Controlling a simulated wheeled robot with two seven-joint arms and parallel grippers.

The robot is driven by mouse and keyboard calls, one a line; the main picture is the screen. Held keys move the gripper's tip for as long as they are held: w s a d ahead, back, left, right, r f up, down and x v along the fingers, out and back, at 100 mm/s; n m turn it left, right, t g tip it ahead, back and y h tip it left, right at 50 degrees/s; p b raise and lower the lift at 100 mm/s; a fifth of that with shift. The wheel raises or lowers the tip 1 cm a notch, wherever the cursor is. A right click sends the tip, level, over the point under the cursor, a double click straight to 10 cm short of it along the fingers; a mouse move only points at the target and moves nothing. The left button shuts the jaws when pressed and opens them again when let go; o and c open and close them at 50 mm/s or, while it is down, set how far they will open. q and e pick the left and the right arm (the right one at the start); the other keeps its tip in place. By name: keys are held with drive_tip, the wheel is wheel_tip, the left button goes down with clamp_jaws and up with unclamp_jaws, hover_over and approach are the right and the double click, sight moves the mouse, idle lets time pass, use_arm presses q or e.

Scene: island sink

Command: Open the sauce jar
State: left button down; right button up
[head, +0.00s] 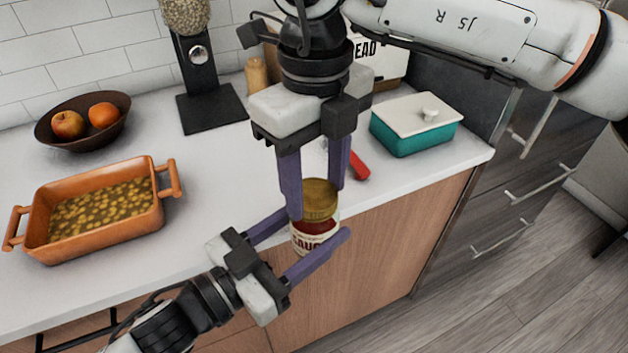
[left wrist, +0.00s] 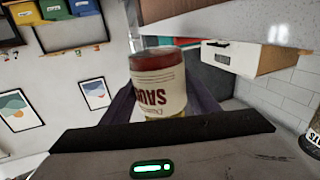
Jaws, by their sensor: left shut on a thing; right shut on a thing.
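The sauce jar (head: 308,238) is a glass jar of red sauce with a cream label and a gold lid (head: 320,196). It is upright at the counter's front edge. My left gripper (head: 316,226) is shut on the jar's body from the front left. My right gripper (head: 317,202) points down from above, its purple fingers on both sides of the lid and shut on it. The lid still sits on top of the jar. In the left wrist view, the jar (left wrist: 158,85) appears upside down between the fingers, and its lid is mostly hidden.
On the white counter (head: 225,190) are an orange baking dish (head: 95,245) of food, a fruit bowl (head: 110,126), a black-based dispenser (head: 205,105), a teal lidded dish (head: 415,138) and a red object (head: 358,167) close behind my right gripper. Open floor (head: 480,300) lies right.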

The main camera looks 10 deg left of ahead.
drive_tip(key=n, duration=0.4)
drive_tip(key=shift+w+a+r+n, duration=0.1)
drive_tip(key=shift+a+n, duration=0.05)
drive_tip(key=shift+n, duration=0.15)
drive_tip(key=n, duration=0.4)
drive_tip(key=shift+w, duration=0.1)
drive_tip(key=n, duration=0.4)
drive_tip(key=shift+n, duration=0.4)
drive_tip(key=n, duration=0.4)
drive_tip(key=shift+w, duration=0.15)
drive_tip(key=n, duration=0.4)
drive_tip(key=shift+w, duration=0.1)
drive_tip(key=n, duration=0.4)
drive_tip(key=shift+n, duration=0.4)
drive_tip(key=n, duration=0.6)
drive_tip(key=shift+w+a+r, duration=0.1)
drive_tip(key=shift+a, duration=0.05)
drive_tip(key=shift+r, duration=0.1)
